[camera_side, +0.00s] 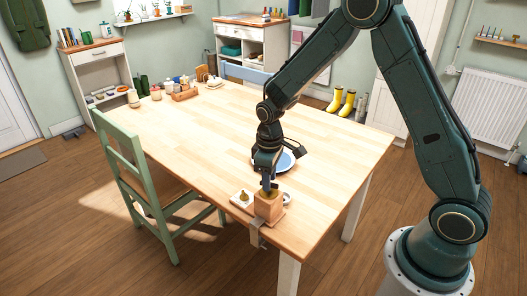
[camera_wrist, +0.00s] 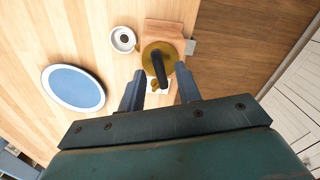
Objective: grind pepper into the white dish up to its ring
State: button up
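A wooden box mill (camera_side: 268,207) stands at the table's near corner. In the wrist view its round brass top (camera_wrist: 150,52) carries a dark crank handle (camera_wrist: 161,70). The small white dish (camera_wrist: 123,39) sits beside the mill, with a dark spot in its middle; its ring cannot be made out. In the side view the dish (camera_side: 287,198) is partly hidden behind the mill. My gripper (camera_wrist: 160,72) is directly above the mill. Its fingers are apart on either side of the handle, with visible gaps; the side view (camera_side: 267,188) is too small to show contact.
A blue plate (camera_wrist: 73,88) lies near the dish. A white square tile with a small brownish item (camera_side: 242,198) is beside the mill. A clamp (camera_side: 256,236) grips the table edge. Jars and a wooden tray (camera_side: 185,94) stand far back; the table's middle is clear.

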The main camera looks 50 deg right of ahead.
jog(key=shift+f, duration=0.2)
grip_shut()
jog(key=shift+m, duration=0.5)
